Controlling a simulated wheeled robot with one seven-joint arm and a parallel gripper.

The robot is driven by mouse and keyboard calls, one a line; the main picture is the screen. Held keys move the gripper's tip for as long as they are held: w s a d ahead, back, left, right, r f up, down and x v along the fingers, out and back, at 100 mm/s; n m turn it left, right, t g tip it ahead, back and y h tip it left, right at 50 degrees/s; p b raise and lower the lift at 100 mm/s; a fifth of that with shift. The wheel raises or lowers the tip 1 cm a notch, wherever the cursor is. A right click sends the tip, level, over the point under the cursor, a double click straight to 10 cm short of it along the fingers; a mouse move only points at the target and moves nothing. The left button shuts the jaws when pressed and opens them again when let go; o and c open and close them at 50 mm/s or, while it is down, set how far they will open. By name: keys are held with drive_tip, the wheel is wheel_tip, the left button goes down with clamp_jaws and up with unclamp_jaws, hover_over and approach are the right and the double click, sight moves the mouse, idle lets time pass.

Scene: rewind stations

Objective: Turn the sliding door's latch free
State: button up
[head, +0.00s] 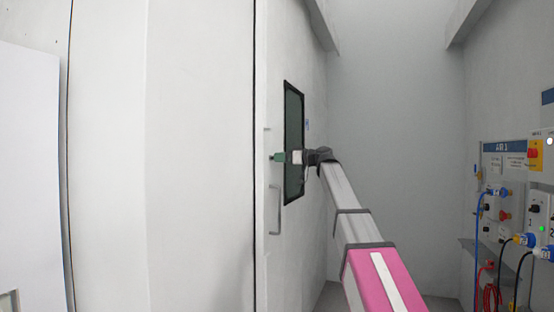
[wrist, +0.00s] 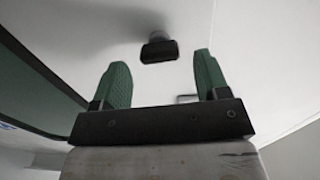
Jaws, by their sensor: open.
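The white sliding door (head: 278,262) has a dark window (head: 293,110) and a vertical pull handle (head: 274,212) near its left edge. In the wrist view, a small black latch (wrist: 160,49) stands out from the white door face. My gripper (head: 276,157) is at the door just above the pull handle. In the wrist view, its two green fingers (wrist: 162,66) are apart with nothing between them. The latch lies beyond the fingertips, roughly centred on the gap and apparently apart from them. In the head view I cannot make out the latch clearly near my gripper.
A pale wall panel (head: 180,150) fills the left of the head view, ending at a dark vertical seam beside the door. On the right wall is a panel (head: 505,160) with sockets, buttons and hanging blue, red and black cables. The space between door and panel looks clear.

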drive_tip(key=shift+x, duration=1.3)
drive_tip(key=c, duration=0.9)
